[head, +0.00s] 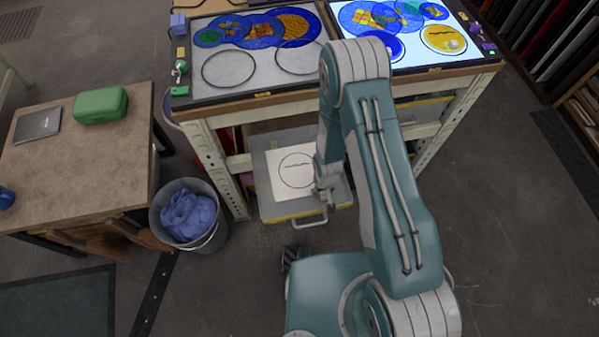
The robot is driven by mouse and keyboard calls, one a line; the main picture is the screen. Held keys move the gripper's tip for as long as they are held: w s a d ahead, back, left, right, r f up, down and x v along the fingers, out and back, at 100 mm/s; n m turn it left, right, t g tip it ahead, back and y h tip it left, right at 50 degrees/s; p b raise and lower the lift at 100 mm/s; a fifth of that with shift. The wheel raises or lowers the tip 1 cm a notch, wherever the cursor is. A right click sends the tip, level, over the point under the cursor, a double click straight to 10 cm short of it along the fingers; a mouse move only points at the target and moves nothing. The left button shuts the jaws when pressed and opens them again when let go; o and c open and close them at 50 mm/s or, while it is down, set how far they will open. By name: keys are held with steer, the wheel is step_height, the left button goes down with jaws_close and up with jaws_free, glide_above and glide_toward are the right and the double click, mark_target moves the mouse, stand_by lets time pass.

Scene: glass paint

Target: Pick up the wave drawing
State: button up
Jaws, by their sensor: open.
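The wave drawing (284,181) is a white sheet with a black circle and a short wavy line across it. It lies flat in a pulled-out drawer (262,195) under the worktable. My gripper (327,197) points down at the sheet's right side, over or beside its right edge. My gripper is open, and my wrist hides part of the sheet's right side. I cannot tell whether the fingertips touch the paper.
Above the drawer, the worktable (262,98) holds painted glass discs, with a lit panel (404,56) on its right half. A bin (212,239) with blue cloth stands left of the drawer. A brown table (75,170) is further left. The right floor is clear.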

jaws_close()
steer(key=shift+d, duration=0.1)
steer(key=shift+s+f, duration=0.1)
steer(key=shift+s, duration=0.05)
